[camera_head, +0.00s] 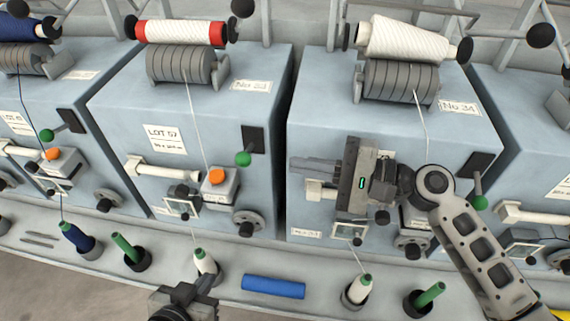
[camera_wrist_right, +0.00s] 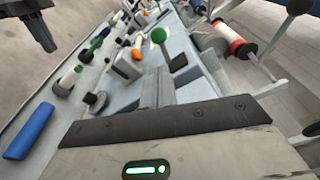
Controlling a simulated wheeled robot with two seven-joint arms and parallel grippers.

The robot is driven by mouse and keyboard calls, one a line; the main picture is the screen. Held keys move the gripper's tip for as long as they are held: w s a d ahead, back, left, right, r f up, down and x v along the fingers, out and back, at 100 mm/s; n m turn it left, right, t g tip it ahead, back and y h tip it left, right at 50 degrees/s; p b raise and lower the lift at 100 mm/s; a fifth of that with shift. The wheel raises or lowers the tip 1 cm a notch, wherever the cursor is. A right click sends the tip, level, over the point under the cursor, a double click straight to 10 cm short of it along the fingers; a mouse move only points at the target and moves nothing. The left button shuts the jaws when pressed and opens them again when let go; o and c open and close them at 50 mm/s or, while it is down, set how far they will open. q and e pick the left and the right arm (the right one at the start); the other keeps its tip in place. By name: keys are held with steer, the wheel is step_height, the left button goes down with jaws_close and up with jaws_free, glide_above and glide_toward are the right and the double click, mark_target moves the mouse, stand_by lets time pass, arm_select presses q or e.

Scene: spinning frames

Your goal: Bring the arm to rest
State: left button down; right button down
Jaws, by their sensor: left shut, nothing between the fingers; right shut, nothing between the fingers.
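My right arm (camera_head: 475,245) comes in from the lower right and reaches across the front of the machine labelled No 34. Its right gripper (camera_head: 305,166) is shut and empty, its fingers pointing left in front of that machine's face. The shut fingers also show in the right wrist view (camera_wrist_right: 157,88). My left gripper (camera_head: 209,284) is low at the bottom edge, near a white bobbin with a green tip, shut and empty. It also shows at the upper left of the right wrist view (camera_wrist_right: 38,32). Most of the left arm is out of view.
Blue-grey spinning machines (camera_head: 205,90) stand in a row, with spools on top, threads, green-knobbed levers (camera_head: 243,158) and handwheels. The front ledge (camera_head: 325,284) holds a blue cylinder (camera_head: 273,286), a white bobbin (camera_head: 359,289) and green pegs (camera_head: 428,296) in cups. A gap separates the two middle machines.

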steer(key=shift+v, duration=0.85)
steer(key=shift+w, duration=0.15)
step_height(320, 180, down, 13)
steer(key=s+d+n+t+h, duration=0.2)
steer(key=s+n+t+h, duration=0.1)
steer(key=h, duration=0.3)
steer(key=s+d+f+n+t+h, duration=0.1)
steer(key=s+d+f+n+h, duration=0.5)
steer(key=s+f+n+h, duration=0.1)
steer(key=shift+s+f+n+t, duration=0.4)
steer(key=shift+s+f+n, duration=0.3)
steer(key=shift+s, duration=0.1)
steer(key=shift+d, duration=0.15)
